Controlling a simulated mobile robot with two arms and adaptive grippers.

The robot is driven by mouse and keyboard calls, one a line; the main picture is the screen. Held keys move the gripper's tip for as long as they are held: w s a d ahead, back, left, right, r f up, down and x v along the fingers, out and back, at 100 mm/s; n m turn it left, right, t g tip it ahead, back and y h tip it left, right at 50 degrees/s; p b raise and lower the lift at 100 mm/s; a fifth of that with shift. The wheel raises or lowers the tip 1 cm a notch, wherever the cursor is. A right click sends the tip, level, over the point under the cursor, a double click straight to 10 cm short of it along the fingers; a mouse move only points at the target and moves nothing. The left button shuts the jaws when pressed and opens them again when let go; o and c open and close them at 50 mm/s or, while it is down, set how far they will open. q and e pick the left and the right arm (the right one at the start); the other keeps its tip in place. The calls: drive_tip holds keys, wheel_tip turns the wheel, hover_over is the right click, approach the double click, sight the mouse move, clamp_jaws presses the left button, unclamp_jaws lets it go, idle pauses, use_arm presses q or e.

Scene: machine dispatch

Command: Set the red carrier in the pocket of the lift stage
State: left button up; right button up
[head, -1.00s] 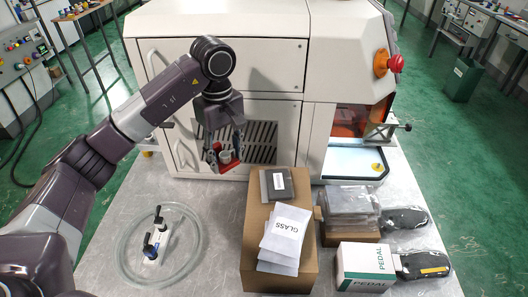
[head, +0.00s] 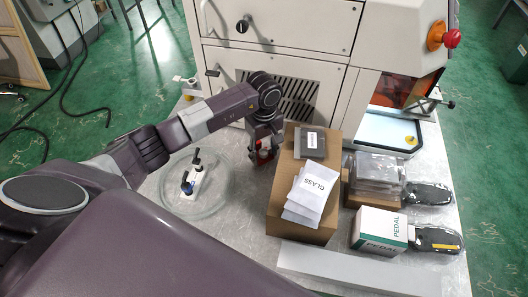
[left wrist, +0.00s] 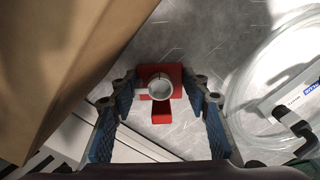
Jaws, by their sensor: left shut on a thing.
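The red carrier (head: 262,156) is held in my left gripper (head: 265,150), just left of the cardboard box and in front of the machine's vent. In the left wrist view the red carrier (left wrist: 161,117) lies between the blue-padded fingers of my left gripper (left wrist: 160,88). A round pale cup or ring (left wrist: 160,87) sits in it. The carrier appears to be above the grey tabletop; its exact height is unclear. I cannot pick out a lift stage pocket for certain; a pale blue-edged platform (head: 385,132) lies at the machine's right opening. My right gripper is not in view.
The cardboard box (head: 300,222) bears white GLASS packets (head: 309,190) and a dark grey pack (head: 311,142). Bagged parts (head: 375,172), a PEDAL box (head: 378,230) and pedals stand right. Bare table lies between dish and box.

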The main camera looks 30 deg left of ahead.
use_arm(q)
drive_tip(key=shift+f, duration=0.4)
drive_tip(key=shift+f, duration=0.15)
drive_tip(key=o, duration=1.2)
drive_tip(key=shift+o, duration=0.2)
